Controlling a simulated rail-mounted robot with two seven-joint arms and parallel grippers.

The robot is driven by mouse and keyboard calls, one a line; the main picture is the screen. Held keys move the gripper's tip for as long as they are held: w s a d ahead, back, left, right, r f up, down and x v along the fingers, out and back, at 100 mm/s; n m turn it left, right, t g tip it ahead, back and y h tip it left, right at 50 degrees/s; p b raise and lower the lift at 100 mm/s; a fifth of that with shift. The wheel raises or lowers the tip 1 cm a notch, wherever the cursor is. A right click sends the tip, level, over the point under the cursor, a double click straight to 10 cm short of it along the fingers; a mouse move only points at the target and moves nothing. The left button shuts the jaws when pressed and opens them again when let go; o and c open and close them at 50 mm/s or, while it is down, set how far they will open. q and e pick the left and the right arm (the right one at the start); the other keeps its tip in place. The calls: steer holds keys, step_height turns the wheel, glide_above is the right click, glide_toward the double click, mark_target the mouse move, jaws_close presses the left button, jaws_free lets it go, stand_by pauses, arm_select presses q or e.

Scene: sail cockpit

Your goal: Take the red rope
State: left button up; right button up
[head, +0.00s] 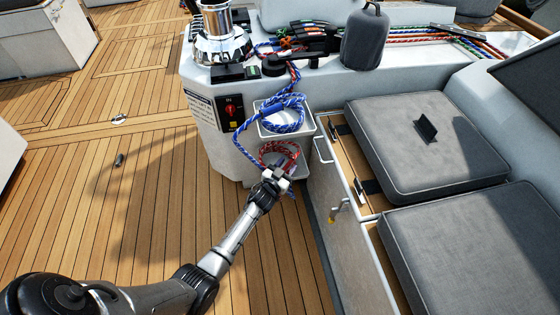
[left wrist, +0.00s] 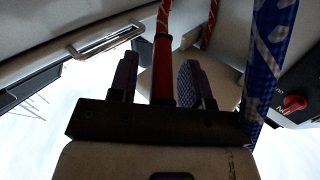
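The red rope (head: 266,149) hangs coiled at the lower white holder (head: 302,167) on the side of the cockpit console. My left gripper (head: 275,177) is at the lower part of this coil and partly covers it. In the left wrist view, a strand of the red rope (left wrist: 162,70) runs between the two fingers of my left gripper (left wrist: 159,65). The fingers stand apart with gaps on both sides of the strand, so the gripper is open around it. My right gripper is not in view.
A blue rope (head: 284,103) is coiled above at the upper holder (head: 314,128), and in the left wrist view the blue rope (left wrist: 270,60) passes close to the gripper's right side. A grey-cushioned bench (head: 425,145) stands at right. The wooden deck (head: 130,215) at left is mostly clear.

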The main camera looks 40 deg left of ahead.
arm_select(q)
jaws_close()
steer(key=shift+r, duration=0.15)
stand_by(0.4)
